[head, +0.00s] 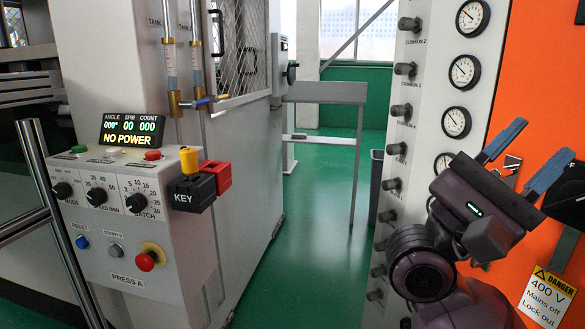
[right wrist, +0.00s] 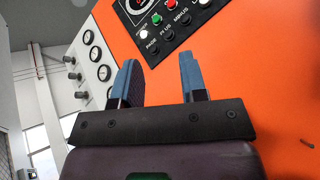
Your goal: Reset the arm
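My right gripper (head: 527,156) is raised at the right of the head view, in front of the orange cabinet (head: 540,55). Its two blue fingers are spread apart, with nothing between them. In the right wrist view the fingers (right wrist: 160,82) also stand apart and empty, pointing toward the orange panel (right wrist: 255,85). A black control strip with coloured buttons (right wrist: 172,20) lies beyond the fingertips. I cannot tell how far the fingertips are from the panel. My left gripper is not in view.
A grey press console (head: 120,240) reading "NO POWER" stands at left, with a black KEY block (head: 192,194) and a red block (head: 220,177). A white panel with gauges and knobs (head: 425,120) is beside my right arm. Green floor (head: 315,240) lies open between; a grey table (head: 326,92) stands behind.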

